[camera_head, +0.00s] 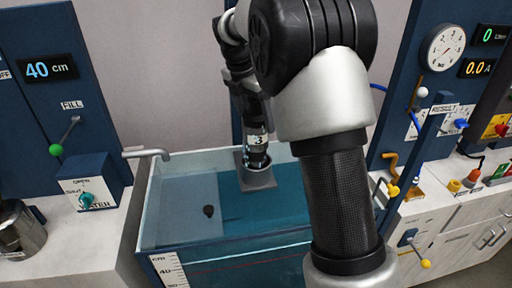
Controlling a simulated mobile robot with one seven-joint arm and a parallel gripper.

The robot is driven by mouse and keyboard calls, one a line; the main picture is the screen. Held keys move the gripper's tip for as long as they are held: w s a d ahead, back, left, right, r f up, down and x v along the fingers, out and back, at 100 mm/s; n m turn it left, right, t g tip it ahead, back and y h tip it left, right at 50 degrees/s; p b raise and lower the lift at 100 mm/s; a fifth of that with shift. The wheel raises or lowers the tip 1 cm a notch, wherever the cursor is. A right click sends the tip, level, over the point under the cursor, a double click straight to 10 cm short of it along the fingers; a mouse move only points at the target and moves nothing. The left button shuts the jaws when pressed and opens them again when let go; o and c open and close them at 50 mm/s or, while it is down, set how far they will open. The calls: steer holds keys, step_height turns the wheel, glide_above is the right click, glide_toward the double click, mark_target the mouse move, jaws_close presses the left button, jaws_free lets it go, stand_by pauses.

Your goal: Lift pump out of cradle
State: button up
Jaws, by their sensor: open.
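A dark cylindrical pump (257,148) with a white label marked 3 stands upright at the middle of the water tank. Its lower end sits in a square grey cradle (258,181). My gripper (251,118) is directly above the pump, at or around its top, pointing down. It is open. My fingers are small and dark here, and I cannot tell whether they touch the pump. My own arm hides the right part of the tank.
The glass tank (150,215) holds blue water, with a small dark object (208,211) inside. A tap (147,153) reaches over its left rim. A metal pot (20,232) stands far left. Panels with gauges and levers flank the tank. The tank's left part is free.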

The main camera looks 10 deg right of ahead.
steer(key=shift+x, duration=1.1)
jaws_close()
steer(key=shift+w+r, duration=0.15)
steer(key=shift+r, duration=0.2)
